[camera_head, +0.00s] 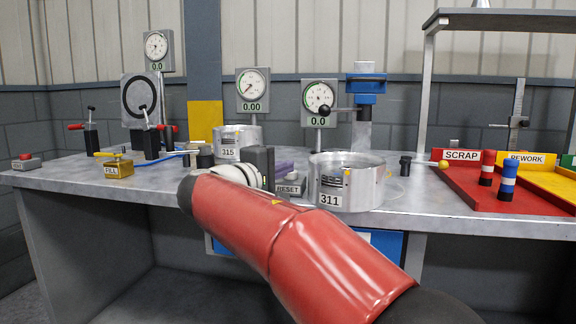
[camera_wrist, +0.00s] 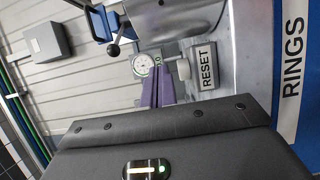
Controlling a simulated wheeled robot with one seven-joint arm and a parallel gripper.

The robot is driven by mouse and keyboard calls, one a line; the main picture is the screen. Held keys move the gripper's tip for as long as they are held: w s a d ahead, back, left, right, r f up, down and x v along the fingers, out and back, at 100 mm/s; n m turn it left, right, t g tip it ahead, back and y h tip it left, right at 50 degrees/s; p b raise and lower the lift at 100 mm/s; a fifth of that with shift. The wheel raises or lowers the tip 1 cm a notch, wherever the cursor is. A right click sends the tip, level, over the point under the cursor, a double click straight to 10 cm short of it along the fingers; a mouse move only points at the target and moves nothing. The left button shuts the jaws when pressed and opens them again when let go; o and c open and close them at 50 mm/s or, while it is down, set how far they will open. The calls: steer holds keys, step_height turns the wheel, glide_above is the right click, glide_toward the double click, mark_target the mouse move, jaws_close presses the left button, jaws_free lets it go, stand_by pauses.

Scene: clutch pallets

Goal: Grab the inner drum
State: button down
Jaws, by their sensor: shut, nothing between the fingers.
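Two silver metal drums stand on the grey bench. Drum 315 (camera_head: 237,140) is at the back left of my gripper, and drum 311 (camera_head: 365,190) is close by at the right. Neither label says which is the inner drum. My gripper (camera_head: 287,168) has a dark body and purple fingers. It is between the two drums, by the RESET box (camera_head: 290,187). In the wrist view the purple fingers (camera_wrist: 157,88) are together and empty, with the RESET label right of them. A silver curved wall, likely drum 311 (camera_wrist: 175,18), shows at the top there.
Several dial gauges stand behind the drums, with a blue-topped post (camera_head: 364,95) behind drum 311. A red SCRAP tray (camera_head: 470,185) and a yellow REWORK tray (camera_head: 545,175) are at the right. A yellow FILL box (camera_head: 118,168) and levers are at the left.

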mark_target(310, 169)
steer(key=p+x, duration=0.1)
steer(key=x, duration=0.6)
steer(key=shift+w+d, duration=0.25)
steer(key=s+b, duration=0.1)
steer(key=s+d+b, duration=0.2)
steer(key=b, duration=0.1)
steer(key=shift+s+f, duration=0.2)
steer(key=shift+s, duration=0.1)
steer(key=shift+s+d+r, duration=0.15)
steer(key=shift+s+r, duration=0.05)
steer(key=shift+s, duration=0.1)
